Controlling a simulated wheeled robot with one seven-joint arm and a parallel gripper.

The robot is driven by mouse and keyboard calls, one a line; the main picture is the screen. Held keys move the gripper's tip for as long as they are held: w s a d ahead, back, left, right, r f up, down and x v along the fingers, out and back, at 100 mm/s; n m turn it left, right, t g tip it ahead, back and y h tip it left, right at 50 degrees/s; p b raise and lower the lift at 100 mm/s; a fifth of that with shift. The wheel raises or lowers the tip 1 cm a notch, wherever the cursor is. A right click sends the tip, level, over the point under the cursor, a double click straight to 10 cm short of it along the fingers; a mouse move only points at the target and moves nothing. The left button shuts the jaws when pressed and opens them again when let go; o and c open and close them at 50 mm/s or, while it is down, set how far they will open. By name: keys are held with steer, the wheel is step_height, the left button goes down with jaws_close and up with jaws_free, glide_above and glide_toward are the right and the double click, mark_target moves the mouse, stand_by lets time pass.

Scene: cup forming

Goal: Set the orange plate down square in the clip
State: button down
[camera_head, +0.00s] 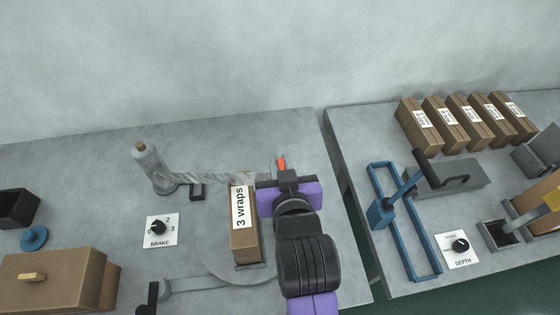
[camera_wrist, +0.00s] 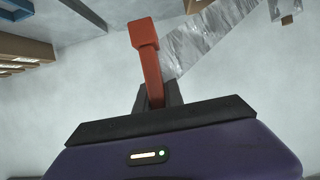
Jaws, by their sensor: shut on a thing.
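My gripper (camera_head: 283,174) is at the right end of a stretched clear film, above the left table. It is shut on an orange-red piece (camera_head: 281,162), which I take for the orange plate. In the wrist view the piece (camera_wrist: 151,65) shows as a narrow bar with a wider block at its far end. Its lower end is between the dark fingers (camera_wrist: 160,98). The clear film (camera_wrist: 205,35) runs right beside it. I cannot make out the clip for certain; my gripper and arm cover part of the table there.
The film (camera_head: 215,178) runs from a grey roll post (camera_head: 153,168). A box marked "3 wraps" (camera_head: 243,240) stands close left of my gripper. A brake dial (camera_head: 160,229) is further left. A gap separates the right table, with its blue frame (camera_head: 412,245) and several boxes (camera_head: 418,125).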

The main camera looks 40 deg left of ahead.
steer(key=shift+f+b, duration=6.45)
steer(key=shift+f, duration=3.35)
steer(key=shift+f, duration=0.15)
steer(key=c, duration=1.4)
jaws_free()
steer(key=shift+o, duration=0.2)
steer(key=shift+d, duration=0.1)
steer(key=v, duration=0.7)
steer(key=shift+s, duration=0.1)
steer(key=shift+s+d, duration=0.15)
steer(key=shift+d, duration=0.05)
